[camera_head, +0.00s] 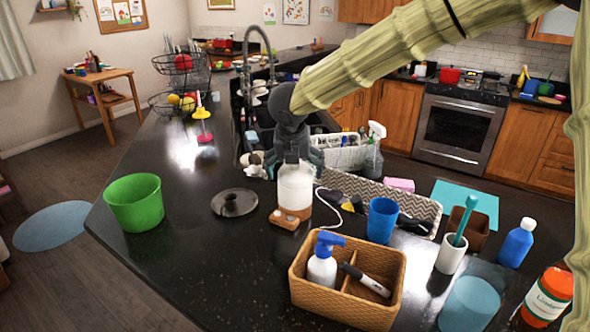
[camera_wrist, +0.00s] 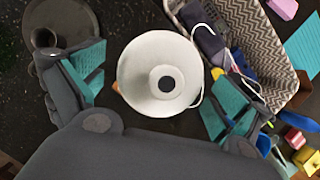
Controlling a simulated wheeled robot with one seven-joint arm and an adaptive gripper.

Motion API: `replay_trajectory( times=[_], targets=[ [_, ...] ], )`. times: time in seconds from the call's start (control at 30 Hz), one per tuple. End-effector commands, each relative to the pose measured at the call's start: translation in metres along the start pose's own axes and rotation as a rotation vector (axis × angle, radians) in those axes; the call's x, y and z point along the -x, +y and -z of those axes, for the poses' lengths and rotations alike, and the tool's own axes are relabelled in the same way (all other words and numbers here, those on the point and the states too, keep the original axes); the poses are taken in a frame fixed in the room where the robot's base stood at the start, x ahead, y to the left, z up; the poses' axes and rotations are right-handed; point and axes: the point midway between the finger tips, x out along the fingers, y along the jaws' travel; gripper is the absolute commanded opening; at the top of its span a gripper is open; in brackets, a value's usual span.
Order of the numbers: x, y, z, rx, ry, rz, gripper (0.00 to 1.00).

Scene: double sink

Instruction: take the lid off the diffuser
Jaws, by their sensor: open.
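The diffuser (camera_head: 295,188) stands upright on the dark counter, a white rounded body on a brown base with a cord. In the wrist view its white top (camera_wrist: 135,72) is seen from above, with a raised ring and dark hole at the centre. The lid appears to be on; its seam is not clear. My gripper (camera_head: 292,158) is over the diffuser's top, pointing down. In the wrist view my gripper (camera_wrist: 158,88) is open, one teal-padded finger on each side of the white top, with gaps visible.
A dark round disc with a knob (camera_head: 234,204) lies left of the diffuser. A green bucket (camera_head: 134,203) is farther left. A wicker caddy (camera_head: 322,299) with a spray bottle is in front. A patterned tray (camera_head: 425,207) and blue cup (camera_head: 382,220) stand to the right.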

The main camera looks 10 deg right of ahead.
Motion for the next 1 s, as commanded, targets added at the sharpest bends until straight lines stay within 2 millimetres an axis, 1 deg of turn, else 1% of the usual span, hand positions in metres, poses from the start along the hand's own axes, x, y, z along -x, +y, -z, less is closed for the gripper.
replay_trajectory(
  times=[0.1, 0.33, 0.47, 0.5, 0.57, 0.87, 1.0],
  targets=[
    [-0.0060, -0.0002, 0.0001, 0.000, 0.001, 0.000, 1.00],
    [-0.0070, -0.0003, 0.0002, 0.000, 0.000, -0.001, 1.00],
    [-0.0068, -0.0003, 0.0002, 0.000, 0.000, -0.001, 0.76],
    [-0.0068, -0.0002, 0.0002, 0.000, 0.000, -0.001, 0.69],
    [-0.0068, -0.0003, 0.0002, 0.000, 0.000, -0.001, 0.59],
    [-0.0063, -0.0003, 0.0000, -0.001, 0.000, -0.001, 0.59],
    [-0.0016, -0.0004, -0.0025, -0.002, -0.002, -0.001, 0.59]
  ],
)
